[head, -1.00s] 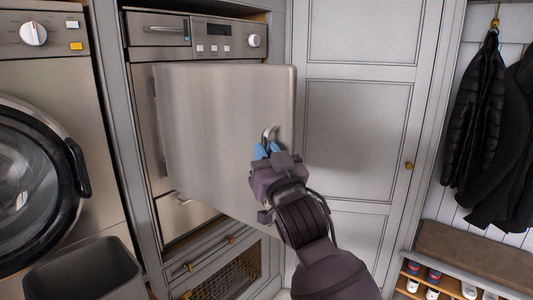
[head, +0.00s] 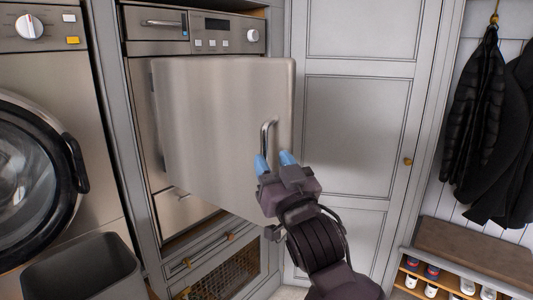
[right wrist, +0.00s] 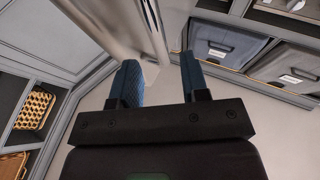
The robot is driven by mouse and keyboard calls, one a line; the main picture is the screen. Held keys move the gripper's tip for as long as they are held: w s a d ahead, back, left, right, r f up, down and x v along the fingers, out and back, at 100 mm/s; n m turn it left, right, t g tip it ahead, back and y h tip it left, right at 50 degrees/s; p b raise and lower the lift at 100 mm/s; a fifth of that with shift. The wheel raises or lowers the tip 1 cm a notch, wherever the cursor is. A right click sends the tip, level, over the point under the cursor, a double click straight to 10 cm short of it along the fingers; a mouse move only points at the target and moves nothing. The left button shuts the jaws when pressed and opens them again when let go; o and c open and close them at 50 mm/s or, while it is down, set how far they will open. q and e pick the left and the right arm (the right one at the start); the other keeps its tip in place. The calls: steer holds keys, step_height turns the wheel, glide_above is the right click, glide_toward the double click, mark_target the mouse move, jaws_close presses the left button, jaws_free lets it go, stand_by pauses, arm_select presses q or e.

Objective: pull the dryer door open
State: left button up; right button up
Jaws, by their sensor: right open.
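The dryer door (head: 215,130) is a flat, square metal panel in the head view. It stands swung out from the dryer front (head: 200,35), which is set in the grey cabinetry. Its upright bar handle (head: 265,138) is near the right edge. My right gripper (head: 275,161) is open with blue fingertips at the handle's lower end, and the handle is not clamped. In the right wrist view the two fingers (right wrist: 160,78) are apart with nothing held between them. My left gripper is not in view.
A front-loading machine with a round door (head: 35,180) stands at left, with a dark bin (head: 80,268) before it. A tall grey cupboard door (head: 360,130) is right of the dryer. Coats (head: 485,120) hang above a shoe bench (head: 475,250) at far right.

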steer(key=shift+b+v, duration=0.3)
steer(key=shift+v, duration=2.7)
